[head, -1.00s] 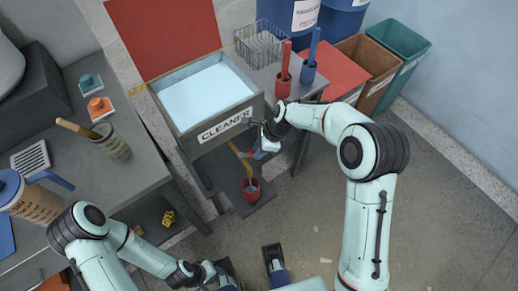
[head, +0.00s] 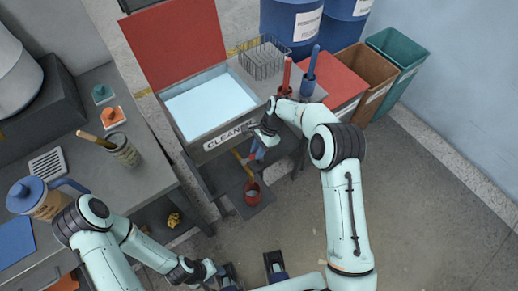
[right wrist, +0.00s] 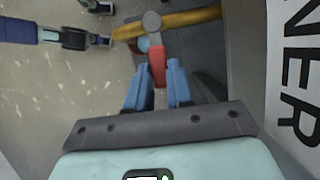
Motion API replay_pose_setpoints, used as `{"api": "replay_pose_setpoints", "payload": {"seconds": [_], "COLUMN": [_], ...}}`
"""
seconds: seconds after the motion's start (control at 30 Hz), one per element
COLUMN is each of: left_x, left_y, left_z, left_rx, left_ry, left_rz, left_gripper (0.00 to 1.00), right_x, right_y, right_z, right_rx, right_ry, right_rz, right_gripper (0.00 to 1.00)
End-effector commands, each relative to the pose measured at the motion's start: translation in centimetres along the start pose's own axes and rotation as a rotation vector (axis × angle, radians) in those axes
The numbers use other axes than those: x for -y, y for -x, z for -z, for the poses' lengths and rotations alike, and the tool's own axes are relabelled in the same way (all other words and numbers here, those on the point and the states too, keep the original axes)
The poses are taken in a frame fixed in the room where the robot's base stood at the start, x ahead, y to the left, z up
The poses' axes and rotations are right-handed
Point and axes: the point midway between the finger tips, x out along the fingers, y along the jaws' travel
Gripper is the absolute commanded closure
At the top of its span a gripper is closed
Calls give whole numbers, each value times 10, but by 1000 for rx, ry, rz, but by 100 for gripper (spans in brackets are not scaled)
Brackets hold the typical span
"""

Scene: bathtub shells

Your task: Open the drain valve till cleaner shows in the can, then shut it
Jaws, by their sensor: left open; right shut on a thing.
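The tank labelled CLEANER (head: 227,136) holds pale blue liquid. A yellow drain pipe (head: 239,157) comes out below it; it also shows in the right wrist view (right wrist: 195,18). In that view the red valve handle (right wrist: 157,62) lies crosswise to the pipe, between the blue fingers of my right gripper (right wrist: 158,78), which is shut on it. In the head view my right gripper (head: 257,151) largely hides the handle. My left gripper (head: 217,270) is open, low at the bottom, away from the valve.
A grey workbench (head: 75,190) on the left bears a blue-lidded jug (head: 42,200) and a jar with a brush (head: 122,150). A wire basket (head: 262,60) and two handled tools stand right of the tank. Bins and blue drums stand behind. The floor at right is clear.

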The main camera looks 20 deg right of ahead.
Motion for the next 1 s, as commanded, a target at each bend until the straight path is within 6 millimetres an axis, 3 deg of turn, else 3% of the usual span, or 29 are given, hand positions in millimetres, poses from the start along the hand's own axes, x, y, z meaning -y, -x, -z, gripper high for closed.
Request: {"api": "replay_pose_setpoints", "payload": {"seconds": [0.57, 0.6, 0.67, 1.0], "left_x": [-2, -2, -2, -2], "left_y": [6, 6, 6, 6], "left_z": [1, 1, 1, 1], "left_rx": [-2, -2, -2, -2], "left_ry": [-1, -1, -1, -1], "left_rz": [-1, -1, -1, -1], "left_gripper": [57, 57, 57, 57], "right_x": [4, 4, 4, 4], "right_y": [2, 2, 2, 2], "right_z": [0, 0, 0, 0], "right_rx": [-1, -2, -2, -1], "right_ry": [48, 48, 48, 43], "right_rz": [-13, -13, -13, -15], "right_gripper": [100, 76, 56, 53]}}
